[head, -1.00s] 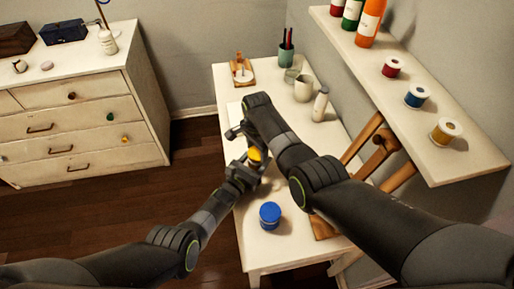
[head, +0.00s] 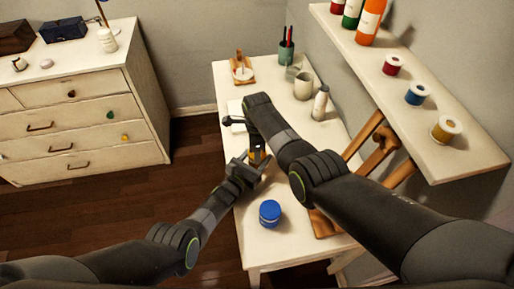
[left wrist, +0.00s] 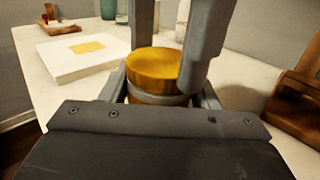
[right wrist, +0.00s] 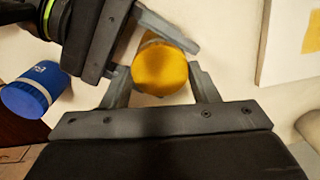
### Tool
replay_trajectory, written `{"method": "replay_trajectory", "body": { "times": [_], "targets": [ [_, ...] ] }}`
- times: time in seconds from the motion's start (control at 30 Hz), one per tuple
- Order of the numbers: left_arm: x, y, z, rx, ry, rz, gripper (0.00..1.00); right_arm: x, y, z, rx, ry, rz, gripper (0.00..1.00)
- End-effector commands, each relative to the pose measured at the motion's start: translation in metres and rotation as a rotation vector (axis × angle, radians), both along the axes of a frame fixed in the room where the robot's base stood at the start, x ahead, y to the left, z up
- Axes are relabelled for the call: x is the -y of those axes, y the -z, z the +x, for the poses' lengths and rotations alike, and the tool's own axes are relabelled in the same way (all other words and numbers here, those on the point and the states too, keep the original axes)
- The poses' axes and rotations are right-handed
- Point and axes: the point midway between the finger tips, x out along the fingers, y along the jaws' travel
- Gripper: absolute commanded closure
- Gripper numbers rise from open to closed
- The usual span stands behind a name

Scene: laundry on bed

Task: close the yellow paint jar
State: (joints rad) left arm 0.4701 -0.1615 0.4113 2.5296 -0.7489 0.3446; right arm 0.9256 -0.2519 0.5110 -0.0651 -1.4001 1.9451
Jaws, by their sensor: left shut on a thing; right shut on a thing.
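The yellow paint jar (left wrist: 160,99) is upright between the fingers of my left gripper (left wrist: 162,92). Its yellow lid (left wrist: 162,66) is on top, with a grey band below it; I cannot tell whether it is fully seated. My right gripper (right wrist: 160,80) is shut on the lid, one finger on each side, seen from above in the right wrist view, where the lid (right wrist: 160,68) fills the gap. In the head view both grippers meet over the table, and only a sliver of yellow (head: 257,156) shows between them.
A blue jar (head: 270,213) stands on the white table (head: 285,245) nearer me. A canvas with a yellow patch (left wrist: 70,57) lies beyond the grippers. A cup (head: 303,87), bottle (head: 320,103) and brush holder (head: 286,54) stand farther back. An easel (head: 378,150) and shelf (head: 445,165) border the right.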

Motion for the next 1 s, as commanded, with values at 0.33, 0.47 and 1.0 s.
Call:
{"method": "replay_trajectory", "body": {
  "times": [0.33,0.47,1.0],
  "targets": [
    [-0.0002,0.0004,-0.0001,-0.001,0.000,0.001,1.00,-0.0001,-0.0003,0.0007,0.001,0.545,0.000,0.70],
    [-0.0001,0.0004,-0.0002,-0.001,0.000,0.001,1.00,-0.0001,-0.0002,0.0009,0.001,0.718,0.000,0.70],
    [-0.0001,0.0005,-0.0003,-0.001,0.000,0.001,1.00,0.0000,-0.0005,0.0013,0.002,0.856,0.001,0.42]
  ]
}}
